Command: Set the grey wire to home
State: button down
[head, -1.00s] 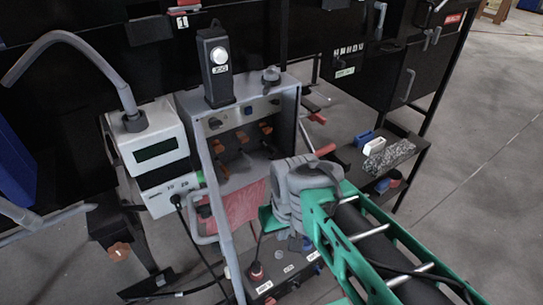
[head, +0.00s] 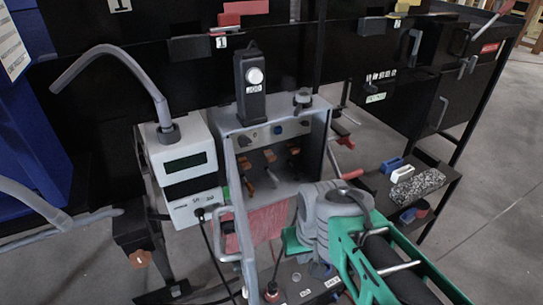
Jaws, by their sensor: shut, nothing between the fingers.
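I cannot single out the grey wire with certainty. A thick grey bent tube (head: 135,68) rises from the top of a white box with a dark display (head: 187,164) and curves left. An open-fronted grey cabinet (head: 228,125) stands right of it, with several orange and grey parts inside. No mark that I can read as home shows. My gripper (head: 292,243) shows only as a green part left of my grey wrist, in front of the cabinet's lower right. It is shut and empty. Its fingertips are largely hidden by the wrist.
A black box with a pale round button (head: 252,85) stands on the cabinet. A grey tubular frame (head: 243,225) runs down its front left. A dark shelf at right holds a white block (head: 402,173), a blue block (head: 392,164) and a speckled block (head: 418,187). Grey floor lies open at right.

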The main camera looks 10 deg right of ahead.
aim_at(273, 178)
jog(key=k, duration=0.5)
jog(key=u, duration=1.4)
jog(key=k, duration=0.65)
jog(key=z, duration=0.35)
